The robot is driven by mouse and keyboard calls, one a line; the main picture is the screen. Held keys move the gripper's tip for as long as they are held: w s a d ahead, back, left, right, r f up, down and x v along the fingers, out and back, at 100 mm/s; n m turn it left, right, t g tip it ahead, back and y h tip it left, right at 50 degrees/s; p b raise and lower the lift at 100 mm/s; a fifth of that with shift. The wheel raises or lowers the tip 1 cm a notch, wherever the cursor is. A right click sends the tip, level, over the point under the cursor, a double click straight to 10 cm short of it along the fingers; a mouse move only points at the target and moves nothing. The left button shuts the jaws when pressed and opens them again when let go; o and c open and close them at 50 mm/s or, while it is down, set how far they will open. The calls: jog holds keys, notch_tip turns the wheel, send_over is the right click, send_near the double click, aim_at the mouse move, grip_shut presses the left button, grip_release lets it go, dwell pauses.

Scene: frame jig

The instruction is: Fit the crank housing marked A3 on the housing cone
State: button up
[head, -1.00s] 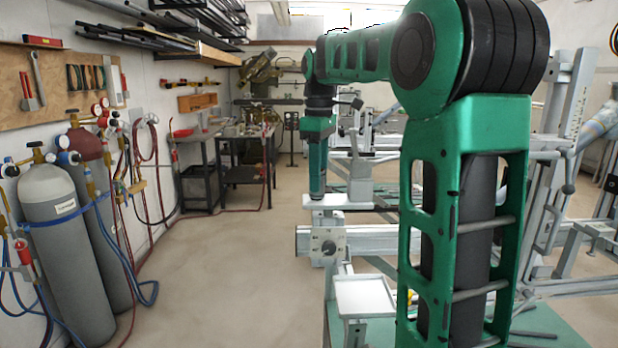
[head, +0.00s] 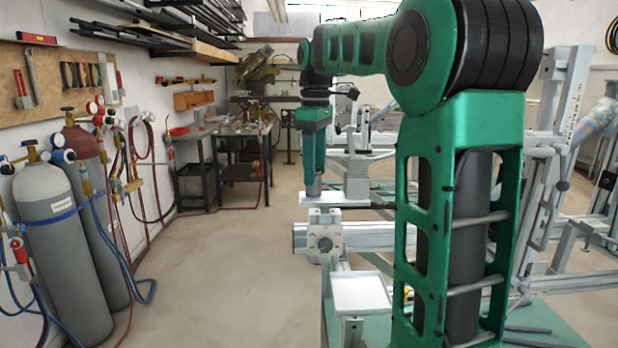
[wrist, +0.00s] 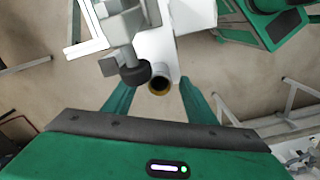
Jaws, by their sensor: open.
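My gripper (head: 313,165) points down over the jig's white plate in the head view. In the wrist view, my gripper (wrist: 157,95) is open, with one green finger on each side of a short, pale upright tube. I take this tube (wrist: 159,89) to be the crank housing; it has a brassy rim and a dark bore. It shows as a grey cylinder (head: 313,186) just below the fingers in the head view, standing over the plate. No A3 mark is readable. The housing cone is not visible; I cannot tell whether it is inside the tube.
The jig's white plate (head: 340,201) lies beneath the tube. A grey clamp with a black knob (wrist: 135,75) stands close left of it in the wrist view. A pale square tray (head: 362,292) is nearer. Gas cylinders (head: 62,255) stand left; open floor lies between.

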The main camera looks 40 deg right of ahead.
notch_tip(320, 180, up, 9)
jog(key=shift+f, duration=0.2)
dwell(0.6)
